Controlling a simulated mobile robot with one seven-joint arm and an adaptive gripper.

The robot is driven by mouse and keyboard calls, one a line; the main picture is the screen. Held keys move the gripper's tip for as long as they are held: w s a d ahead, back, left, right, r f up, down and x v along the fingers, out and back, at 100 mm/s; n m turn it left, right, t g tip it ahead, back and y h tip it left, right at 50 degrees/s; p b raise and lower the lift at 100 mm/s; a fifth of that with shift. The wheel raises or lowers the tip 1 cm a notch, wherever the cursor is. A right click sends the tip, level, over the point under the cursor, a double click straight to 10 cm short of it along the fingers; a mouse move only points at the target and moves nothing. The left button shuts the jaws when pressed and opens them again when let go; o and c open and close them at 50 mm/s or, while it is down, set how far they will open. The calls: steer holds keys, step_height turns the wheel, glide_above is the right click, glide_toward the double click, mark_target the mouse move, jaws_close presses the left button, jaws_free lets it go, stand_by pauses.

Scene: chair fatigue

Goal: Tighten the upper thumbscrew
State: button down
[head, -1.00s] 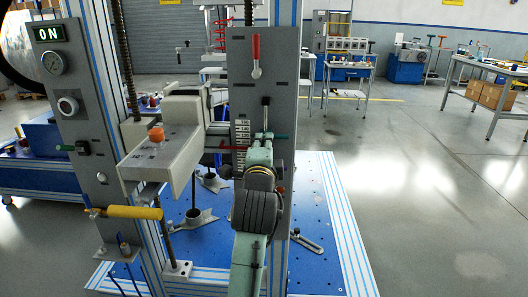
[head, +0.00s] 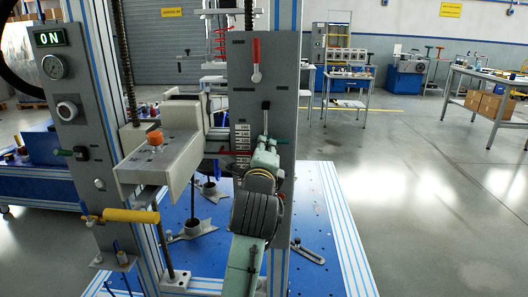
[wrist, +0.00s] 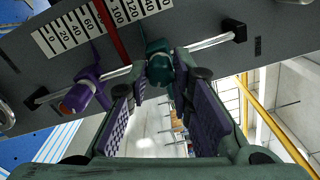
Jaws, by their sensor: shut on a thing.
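In the wrist view, a teal collar piece (wrist: 158,66) sits on a metal rod in front of a grey panel, at the higher-number side of a white scale. I take it for the upper thumbscrew. My gripper (wrist: 160,76) has its two purple-padded fingers around it, shut on it; the fingers partly hide it. A purple collar with an orange end (wrist: 83,94) sits further along the same rod, apart from the fingers. In the head view, my gripper (head: 264,150) is at the grey panel beside the scale (head: 240,140), and my arm hides most of the rod.
A red pointer (wrist: 112,35) crosses the scale close to the gripper. A red-handled lever (head: 256,62) is higher on the panel. A pale block with an orange knob (head: 155,138) juts out at left, above a yellow handle (head: 130,215).

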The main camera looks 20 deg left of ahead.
steer(key=c, duration=1.4)
jaws_free()
steer(key=v, duration=0.7)
steer(key=shift+s+d, duration=0.1)
steer(key=shift+s, duration=0.15)
steer(key=shift+r, duration=0.1)
